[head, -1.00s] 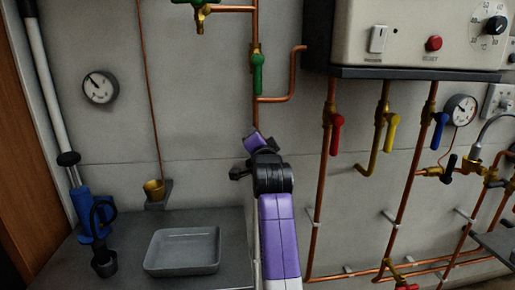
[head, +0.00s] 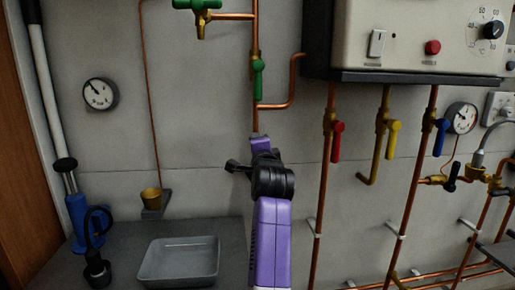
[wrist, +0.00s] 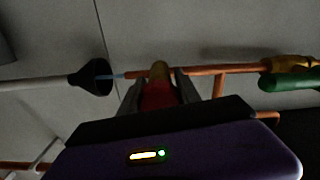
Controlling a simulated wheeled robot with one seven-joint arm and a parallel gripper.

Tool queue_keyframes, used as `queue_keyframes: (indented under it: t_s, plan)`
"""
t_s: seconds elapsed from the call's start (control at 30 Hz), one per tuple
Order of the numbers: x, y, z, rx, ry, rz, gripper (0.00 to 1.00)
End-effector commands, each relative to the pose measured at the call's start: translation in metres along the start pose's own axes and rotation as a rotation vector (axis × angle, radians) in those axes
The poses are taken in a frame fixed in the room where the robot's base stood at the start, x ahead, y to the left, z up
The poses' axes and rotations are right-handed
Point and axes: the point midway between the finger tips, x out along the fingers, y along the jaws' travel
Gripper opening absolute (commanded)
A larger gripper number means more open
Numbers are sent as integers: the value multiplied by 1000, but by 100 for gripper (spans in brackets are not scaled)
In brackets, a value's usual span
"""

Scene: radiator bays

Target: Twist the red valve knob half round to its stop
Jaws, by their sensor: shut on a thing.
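The red valve knob (wrist: 158,97) shows in the wrist view between my two dark fingers, below a brass-coloured end on a copper pipe. My gripper (wrist: 158,87) is shut on the knob, with one finger on each side. In the head view my arm (head: 269,225) rises in front of the wall below the green lever (head: 258,80). My fingertips and the knob are hidden behind it there, so I cannot read the knob's angle.
Right of my arm, red (head: 338,141), yellow (head: 393,139) and blue (head: 441,137) levers hang on pipes under a white boiler (head: 410,35). A grey tray (head: 178,275) and a blue hand pump (head: 80,215) stand at lower left. A dark funnel-shaped part (wrist: 90,77) is close left in the wrist view.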

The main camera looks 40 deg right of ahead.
Motion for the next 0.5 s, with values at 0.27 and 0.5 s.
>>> queue_keyframes:
  t_s: [0.27, 0.5]
  plan:
    - [0, 3, 0, -2, 0, 6, 0]
    - [0, 2, 0, -2, 0, 3, 61]
